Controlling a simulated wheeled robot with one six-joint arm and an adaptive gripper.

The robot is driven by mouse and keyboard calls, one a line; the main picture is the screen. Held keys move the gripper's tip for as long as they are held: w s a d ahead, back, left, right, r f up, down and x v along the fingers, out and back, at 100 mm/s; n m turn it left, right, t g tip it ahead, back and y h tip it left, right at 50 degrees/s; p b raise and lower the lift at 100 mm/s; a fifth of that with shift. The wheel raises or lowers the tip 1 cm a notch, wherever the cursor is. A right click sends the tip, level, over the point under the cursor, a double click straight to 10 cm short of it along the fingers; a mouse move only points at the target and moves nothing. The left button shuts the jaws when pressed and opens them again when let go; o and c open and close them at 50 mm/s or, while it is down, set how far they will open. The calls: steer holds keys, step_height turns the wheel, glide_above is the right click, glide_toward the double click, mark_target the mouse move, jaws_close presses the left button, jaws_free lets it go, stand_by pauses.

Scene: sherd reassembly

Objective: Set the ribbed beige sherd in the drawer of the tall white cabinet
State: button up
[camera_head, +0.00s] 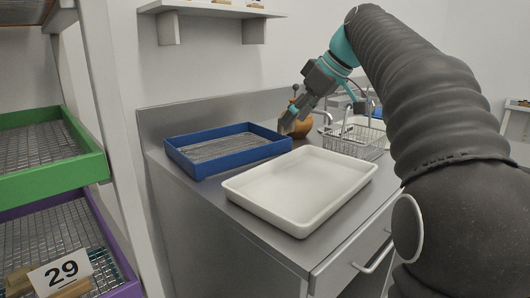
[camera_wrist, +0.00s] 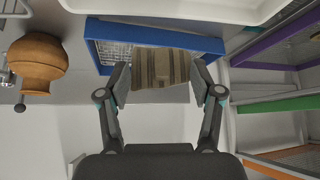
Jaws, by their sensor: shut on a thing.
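My gripper (camera_head: 288,124) is above the counter, near the back right corner of the blue tray in the head view. In the wrist view my gripper (camera_wrist: 162,78) is shut on the ribbed beige sherd (camera_wrist: 160,68), which shows brown and beige stripes between the two fingers. The sherd is held clear of the fingers' base, with the blue tray behind it. In the head view the sherd is too small to make out surely. I cannot make out a tall white cabinet in either view.
The blue mesh tray (camera_head: 222,150) and an empty white tray (camera_head: 300,188) lie on the grey counter (camera_head: 215,205). An orange pot (camera_head: 301,127) and a wire basket (camera_head: 355,141) stand behind. The counter has a drawer (camera_head: 350,253). A rack with a green tray (camera_head: 45,155) stands left.

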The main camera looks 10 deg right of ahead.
steer(key=w+a+f, duration=0.1)
steer(key=a+f, duration=0.1)
steer(key=a, duration=0.1)
steer(key=w+a+f, duration=0.1)
steer(key=a, duration=0.2)
steer(key=w+a+f, duration=0.1)
steer(key=a+f, duration=0.1)
steer(key=a, duration=0.1)
steer(key=shift+f, duration=0.3)
steer(key=shift+f+b, duration=0.5)
steer(key=shift+f, duration=1.5)
steer(key=shift+f, duration=0.15)
steer(key=o, duration=1.3)
